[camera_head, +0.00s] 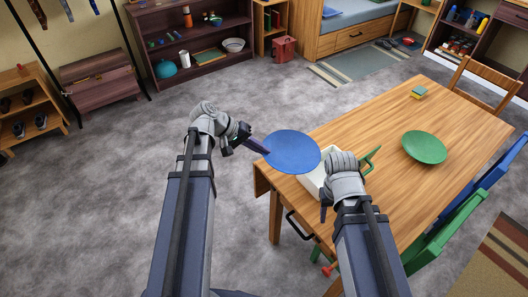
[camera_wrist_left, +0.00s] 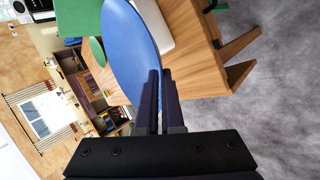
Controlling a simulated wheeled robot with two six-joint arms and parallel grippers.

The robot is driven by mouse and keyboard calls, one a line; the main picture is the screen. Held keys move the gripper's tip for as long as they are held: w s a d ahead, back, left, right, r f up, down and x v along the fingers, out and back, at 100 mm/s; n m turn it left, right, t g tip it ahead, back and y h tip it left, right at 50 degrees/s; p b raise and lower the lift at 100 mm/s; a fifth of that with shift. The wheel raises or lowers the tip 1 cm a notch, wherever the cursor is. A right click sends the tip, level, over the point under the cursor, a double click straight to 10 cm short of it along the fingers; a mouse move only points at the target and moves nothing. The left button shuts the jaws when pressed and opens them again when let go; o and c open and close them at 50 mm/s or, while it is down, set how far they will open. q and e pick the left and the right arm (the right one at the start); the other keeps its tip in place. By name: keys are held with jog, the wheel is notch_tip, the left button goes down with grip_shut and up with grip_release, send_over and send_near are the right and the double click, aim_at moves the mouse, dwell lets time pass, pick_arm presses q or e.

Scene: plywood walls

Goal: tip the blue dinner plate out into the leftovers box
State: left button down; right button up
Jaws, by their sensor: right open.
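The blue dinner plate (camera_head: 293,150) is held out past the near left end of the table, partly over a white box. My left gripper (camera_head: 258,146) is shut on its left rim. In the left wrist view the plate (camera_wrist_left: 132,50) runs between the two close fingers (camera_wrist_left: 160,92). I see no food on its face. The white box (camera_head: 314,183), likely the leftovers box, is on the table end, largely hidden by the plate and my right arm; it also shows in the left wrist view (camera_wrist_left: 154,22). My right gripper (camera_head: 325,204) is beside the box, its fingers mostly hidden.
A green handle-like shape (camera_head: 372,158) shows by my right wrist. Green (camera_head: 445,235) and blue (camera_head: 497,168) chairs stand at the right. Floor at left is clear.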

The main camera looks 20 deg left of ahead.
pick_arm(q)
jog(key=shift+s+a+f+h+b, duration=0.2)
jog(key=shift+f+h+b, duration=0.25)
jog(key=shift+b, duration=0.35)
dwell(0.7)
jog(key=shift+r+p, duration=1.4)
jog(key=shift+r, duration=0.05)
